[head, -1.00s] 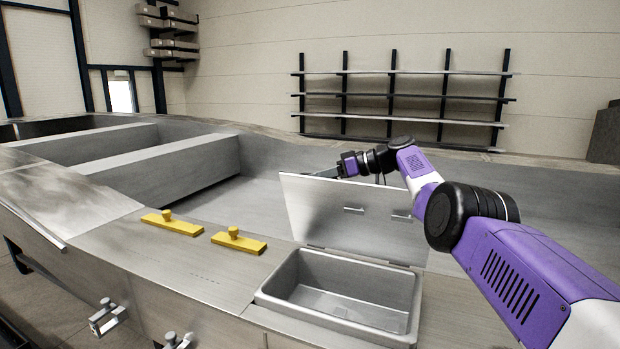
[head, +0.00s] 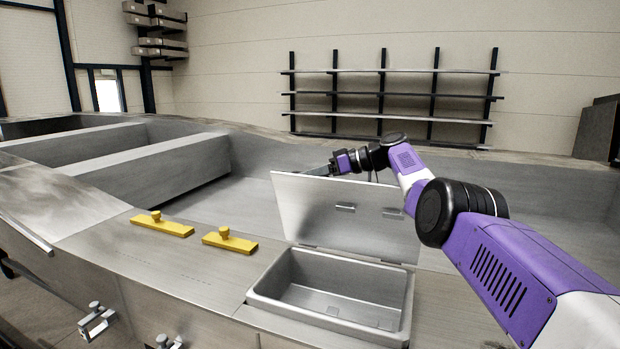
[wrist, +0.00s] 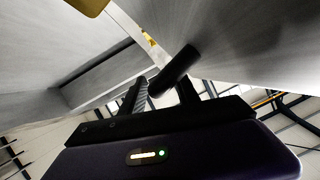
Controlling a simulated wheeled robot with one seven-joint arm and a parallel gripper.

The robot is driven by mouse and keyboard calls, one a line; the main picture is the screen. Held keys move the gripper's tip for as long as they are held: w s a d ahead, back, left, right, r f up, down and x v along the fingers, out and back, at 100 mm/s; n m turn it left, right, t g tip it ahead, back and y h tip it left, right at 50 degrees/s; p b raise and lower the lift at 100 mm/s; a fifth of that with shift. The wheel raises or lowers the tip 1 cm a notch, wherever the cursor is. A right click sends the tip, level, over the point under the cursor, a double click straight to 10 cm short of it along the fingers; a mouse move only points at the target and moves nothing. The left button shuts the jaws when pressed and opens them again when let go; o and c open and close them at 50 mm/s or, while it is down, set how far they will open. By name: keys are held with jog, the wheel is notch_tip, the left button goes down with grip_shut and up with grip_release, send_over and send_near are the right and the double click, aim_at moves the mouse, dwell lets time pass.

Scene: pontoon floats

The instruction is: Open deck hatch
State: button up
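The deck hatch lid (head: 310,205) stands raised, roughly upright, along the far side of a grey recessed bin (head: 262,297) in the deck. Two small handle-like fittings (head: 345,208) show on its near face. My gripper (head: 322,169) is at the lid's top edge, partly behind it, with my arm reaching over from the right. In the wrist view, the lid's grey surface (wrist: 235,40) fills the upper right. A dark cylinder (wrist: 175,70) lies close by my gripper's fingers (wrist: 155,92). Whether the fingers are closed on it is unclear.
Two yellow blocks with knobs (head: 162,226) (head: 230,242) lie on the deck left of the bin. Metal clamps (head: 95,320) stick out from the near side. The bin appears empty. A wall rack (head: 383,96) stands far behind.

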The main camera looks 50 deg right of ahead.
jog(key=shift+s+d+b, duration=0.3)
jog(key=shift+s+b, duration=0.15)
jog(key=shift+s, duration=0.1)
jog(key=b+v, duration=0.2)
jog(key=v, duration=0.4)
jog(key=shift+s+r, duration=0.15)
jog(key=shift+s, duration=0.05)
jog(key=shift+d, duration=0.1)
